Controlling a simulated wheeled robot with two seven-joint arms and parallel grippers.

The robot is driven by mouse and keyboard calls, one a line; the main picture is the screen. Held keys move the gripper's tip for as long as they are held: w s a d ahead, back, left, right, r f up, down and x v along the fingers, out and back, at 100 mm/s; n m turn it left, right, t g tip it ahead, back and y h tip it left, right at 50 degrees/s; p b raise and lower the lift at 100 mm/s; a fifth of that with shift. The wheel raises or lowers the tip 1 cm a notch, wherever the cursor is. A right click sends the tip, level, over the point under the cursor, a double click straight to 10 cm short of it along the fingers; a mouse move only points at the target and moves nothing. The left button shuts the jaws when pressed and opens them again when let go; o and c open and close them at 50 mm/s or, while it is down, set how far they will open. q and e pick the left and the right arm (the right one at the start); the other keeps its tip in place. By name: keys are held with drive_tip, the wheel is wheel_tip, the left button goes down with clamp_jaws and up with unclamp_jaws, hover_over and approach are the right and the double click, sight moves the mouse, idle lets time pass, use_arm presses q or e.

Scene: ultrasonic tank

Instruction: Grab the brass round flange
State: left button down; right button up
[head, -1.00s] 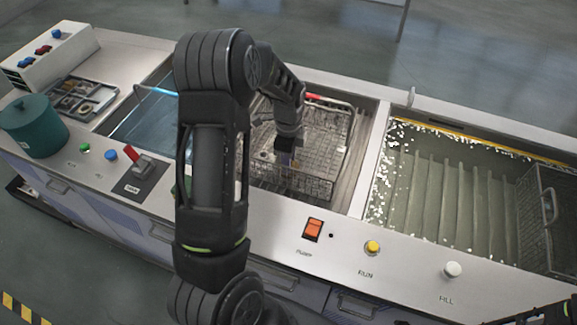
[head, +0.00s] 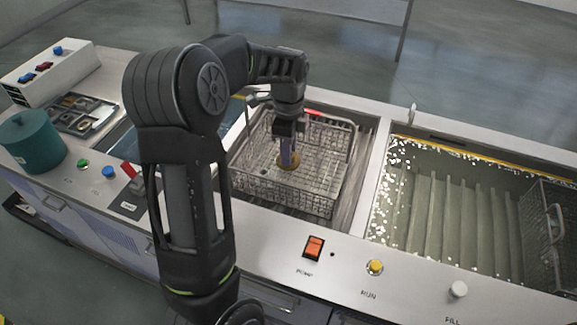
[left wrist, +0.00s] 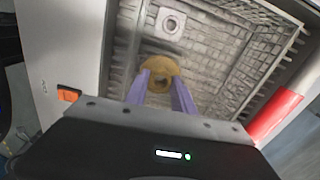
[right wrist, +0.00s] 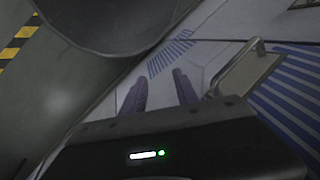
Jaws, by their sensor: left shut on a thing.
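The brass round flange (head: 288,161) is a gold-coloured disc with a hole in its middle. My left gripper (head: 288,158) points down over the wire basket (head: 335,190) and is shut on the flange. In the left wrist view the flange (left wrist: 160,66) sits between the purple fingertips (left wrist: 162,84), with the basket floor behind it. I cannot tell how far it is above the floor. My right gripper (right wrist: 160,88) is open and empty in the right wrist view, by the blue-striped cabinet front; it is out of the head view.
A grey square part with a round hole (left wrist: 171,22) lies on the basket floor. The basket has tall wire walls and a red-marked handle (head: 314,113). A water-filled tank (head: 440,210) is to the right, a tray of small parts (head: 82,112) and a green pot (head: 33,142) to the left.

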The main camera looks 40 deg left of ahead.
use_arm(q)
wheel_tip(320, 180, up, 7)
drive_tip(key=shift+r+b, duration=0.1)
drive_tip(key=shift+b, duration=0.25)
drive_tip(key=shift+w+d, duration=0.1)
idle(0.6)
